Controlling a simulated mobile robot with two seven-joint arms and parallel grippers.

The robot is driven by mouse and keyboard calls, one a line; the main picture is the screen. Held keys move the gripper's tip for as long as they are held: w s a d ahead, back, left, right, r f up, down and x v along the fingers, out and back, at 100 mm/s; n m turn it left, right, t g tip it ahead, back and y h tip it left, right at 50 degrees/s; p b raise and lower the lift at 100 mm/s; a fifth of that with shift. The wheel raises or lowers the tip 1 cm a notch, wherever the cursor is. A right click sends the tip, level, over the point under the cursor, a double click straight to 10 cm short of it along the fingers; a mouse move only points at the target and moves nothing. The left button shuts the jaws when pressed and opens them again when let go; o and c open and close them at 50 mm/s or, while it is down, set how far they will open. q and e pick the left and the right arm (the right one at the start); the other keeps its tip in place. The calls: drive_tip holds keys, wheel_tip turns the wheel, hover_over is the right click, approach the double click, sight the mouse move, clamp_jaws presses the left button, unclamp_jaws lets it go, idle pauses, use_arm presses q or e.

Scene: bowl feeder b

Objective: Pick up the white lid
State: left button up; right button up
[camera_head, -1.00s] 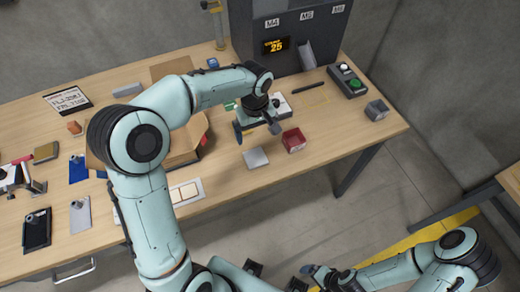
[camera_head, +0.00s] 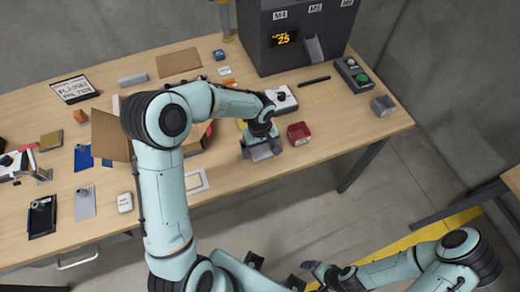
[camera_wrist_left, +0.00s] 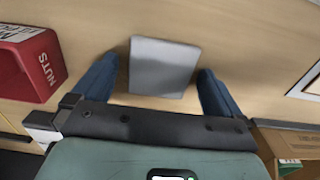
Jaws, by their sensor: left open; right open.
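The white lid (camera_wrist_left: 162,67) looks like a flat, pale grey-white square lying on the wooden table in the left wrist view. In the head view, the lid (camera_head: 262,154) is partly hidden under my left gripper (camera_head: 261,150). In the wrist view, the blue fingers of my left gripper (camera_wrist_left: 158,88) are open, one on each side of the lid, with a gap on both sides. My right gripper (camera_head: 322,274) is low in the head view, away from the table, and looks empty.
A red bin (camera_head: 299,133) marked NUTS stands right of the lid; it also shows in the wrist view (camera_wrist_left: 28,66). A white-framed card (camera_head: 196,181) lies to the left. A dark machine (camera_head: 290,38) and a button box (camera_head: 353,74) stand behind. The table's front edge is near.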

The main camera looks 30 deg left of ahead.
sight(260, 150)
use_arm(q)
drive_tip(key=c, duration=1.1)
drive_tip(key=shift+o, duration=0.2)
drive_tip(key=shift+r, duration=0.15)
wheel_tip(260, 150, up, 20)
drive_tip(key=p, duration=0.1)
use_arm(e)
drive_tip(key=shift+w+r, duration=0.75)
drive_tip(key=shift+r, duration=0.25)
